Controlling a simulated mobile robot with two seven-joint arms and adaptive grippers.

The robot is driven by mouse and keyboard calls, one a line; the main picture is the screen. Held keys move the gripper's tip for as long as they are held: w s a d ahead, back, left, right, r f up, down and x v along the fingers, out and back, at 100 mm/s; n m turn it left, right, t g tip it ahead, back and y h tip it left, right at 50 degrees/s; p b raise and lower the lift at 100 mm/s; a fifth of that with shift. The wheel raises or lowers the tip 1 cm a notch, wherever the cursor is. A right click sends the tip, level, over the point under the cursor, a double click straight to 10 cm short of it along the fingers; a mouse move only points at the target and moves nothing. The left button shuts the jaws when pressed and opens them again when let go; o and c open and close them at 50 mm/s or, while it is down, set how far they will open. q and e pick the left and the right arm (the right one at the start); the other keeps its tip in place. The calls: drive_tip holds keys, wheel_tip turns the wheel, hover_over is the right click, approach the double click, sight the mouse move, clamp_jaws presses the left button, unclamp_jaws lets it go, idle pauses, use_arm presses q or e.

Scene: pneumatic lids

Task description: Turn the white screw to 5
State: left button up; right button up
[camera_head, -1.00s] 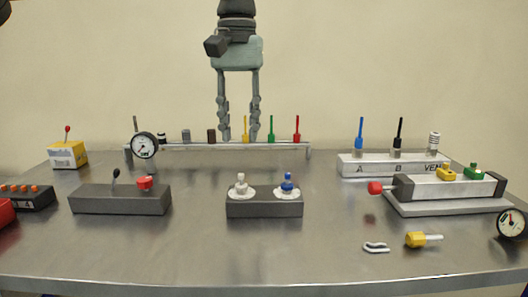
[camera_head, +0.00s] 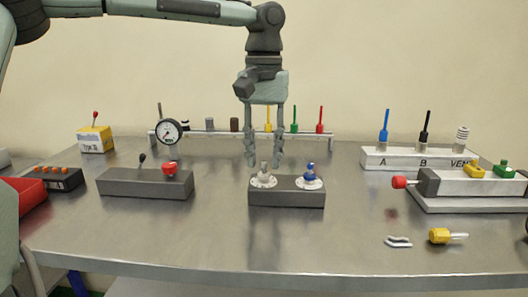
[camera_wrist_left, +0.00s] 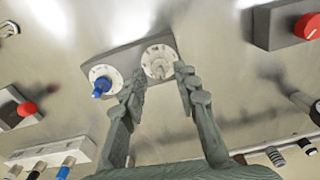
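The white screw (camera_head: 263,177) stands upright on a round white dial at the left of a dark grey block (camera_head: 287,199). The blue screw (camera_head: 309,175) stands on a second dial on the same block. My left gripper (camera_head: 264,162) points down right above the white screw, fingers apart and empty. In the left wrist view the open fingers (camera_wrist_left: 160,72) reach toward the white dial (camera_wrist_left: 158,62), with the blue screw (camera_wrist_left: 100,86) beside it. The dial numbers are too small to read. My right gripper is not in view.
A grey block with a black lever and red knob (camera_head: 169,168) stands to the left. A rail (camera_head: 345,136) with coloured pins and a gauge (camera_head: 168,132) is behind. A white A/B block (camera_head: 405,160) is at the right. The table front is clear around the middle.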

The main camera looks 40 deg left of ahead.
use_arm(q)
clamp_jaws()
drive_tip(key=shift+m, duration=2.3)
drive_tip(key=m, duration=0.4)
drive_tip(key=shift+m, duration=0.3)
drive_tip(key=m, duration=1)
drive_tip(key=shift+m, duration=0.4)
drive_tip(key=shift+o, duration=0.6)
unclamp_jaws()
